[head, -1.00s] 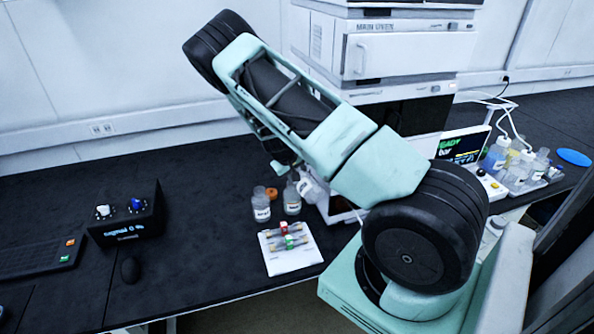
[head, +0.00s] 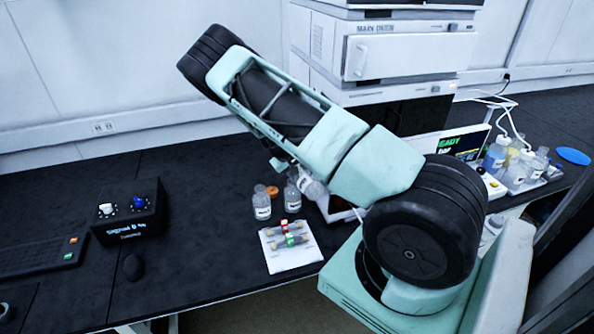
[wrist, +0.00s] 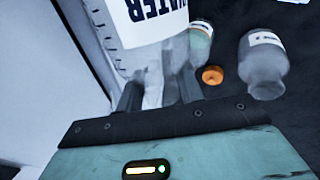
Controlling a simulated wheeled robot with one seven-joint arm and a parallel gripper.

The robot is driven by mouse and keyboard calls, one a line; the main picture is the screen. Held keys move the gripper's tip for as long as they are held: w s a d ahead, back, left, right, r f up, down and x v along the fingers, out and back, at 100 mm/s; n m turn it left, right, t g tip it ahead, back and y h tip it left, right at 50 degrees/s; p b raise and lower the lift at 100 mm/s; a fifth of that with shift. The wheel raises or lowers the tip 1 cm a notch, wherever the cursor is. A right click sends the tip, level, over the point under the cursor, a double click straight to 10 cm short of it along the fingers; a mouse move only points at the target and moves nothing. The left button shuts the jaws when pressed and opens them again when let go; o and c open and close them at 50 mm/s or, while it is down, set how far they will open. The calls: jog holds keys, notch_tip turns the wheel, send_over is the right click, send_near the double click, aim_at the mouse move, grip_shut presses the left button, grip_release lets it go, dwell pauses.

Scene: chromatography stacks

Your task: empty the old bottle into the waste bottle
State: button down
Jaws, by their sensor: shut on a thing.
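My gripper (wrist: 159,92) is shut on a clear bottle (wrist: 152,52) whose white label partly reads "ATER". In the head view the held bottle (head: 311,186) is tilted, just above and right of two standing bottles, partly hidden by my arm. One clear bottle with a white label (head: 261,204) stands at the left. The other clear bottle (head: 292,200) stands close under the held one; I cannot tell whether they touch. Both standing bottles look uncapped. I cannot read which is the waste bottle. My gripper is mostly hidden by my arm in the head view.
An orange cap (head: 272,191) lies by the standing bottles. A white pad (head: 283,264) with red- and green-marked vials lies in front. The instrument stack (head: 400,55) rises behind. A black control box (head: 128,212) and mouse (head: 134,267) are at left, with bare bench between.

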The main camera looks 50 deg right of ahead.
jog(key=shift+w, duration=0.1)
jog(key=shift+d+g, duration=0.1)
jog(key=shift+g, duration=0.4)
jog(key=shift+w+y, duration=0.1)
jog(key=shift+y, duration=0.2)
jog(key=shift+n+g, duration=0.3)
jog(key=shift+r, duration=0.1)
jog(key=shift+w+g+b, duration=0.2)
jog(key=shift+g+b, duration=0.15)
jog(key=shift+g, duration=0.25)
jog(key=shift+r, duration=0.1)
